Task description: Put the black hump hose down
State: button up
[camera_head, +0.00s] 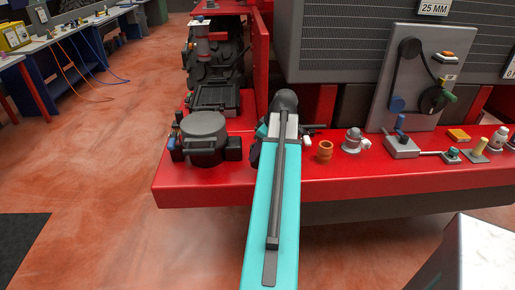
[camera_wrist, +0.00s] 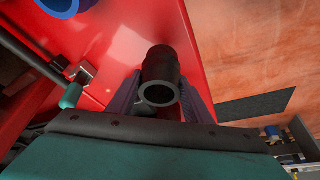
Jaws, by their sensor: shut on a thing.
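The black hump hose (camera_wrist: 160,70) is a short, dark tube in the wrist view, with its open round end facing the camera. My gripper (camera_wrist: 162,92) has one grey finger on each side of the hose and is shut on it. Behind the hose lies the red bench surface (camera_wrist: 115,30); I cannot tell whether the hose touches it. In the head view my teal arm reaches over the red bench (camera_head: 190,188) and hides most of the gripper. A dark rounded shape shows beyond the arm's end there, but I cannot tell if it is the hose.
In the head view a grey lidded pot (camera_head: 205,135) stands left of my arm. An orange-brown cup (camera_head: 324,151) and a grey fitting (camera_head: 353,140) stand right of it. A grey panel with a belt (camera_head: 410,75) rises behind. The bench's front left strip is bare.

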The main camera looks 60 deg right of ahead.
jog(key=shift+w+d+f+p, duration=0.1)
jog(key=shift+w+d+p, duration=0.15)
jog(key=shift+w+d, duration=0.6)
jog(key=shift+w+d+f+p, duration=0.1)
jog(key=shift+w+d+p, duration=0.15)
jog(key=shift+w+d, duration=0.6)
jog(key=shift+s+d, duration=0.25)
jog(key=shift+d, duration=0.05)
jog(key=shift+w+d+f+p, duration=0.15)
jog(key=shift+f+p, duration=0.3)
jog(key=shift+f, duration=0.45)
jog(key=shift+w+d+f+p, duration=0.15)
jog(key=shift+f+p, duration=0.25)
jog(key=shift+f, duration=0.5)
jog(key=shift+f, duration=0.1)
jog(key=o, duration=1.5)
jog(key=shift+s+r, duration=0.1)
jog(key=shift+r, duration=0.1)
jog(key=shift+b+v, duration=1.25)
jog(key=shift+v, duration=4.65)
jog(key=shift+s, duration=0.1)
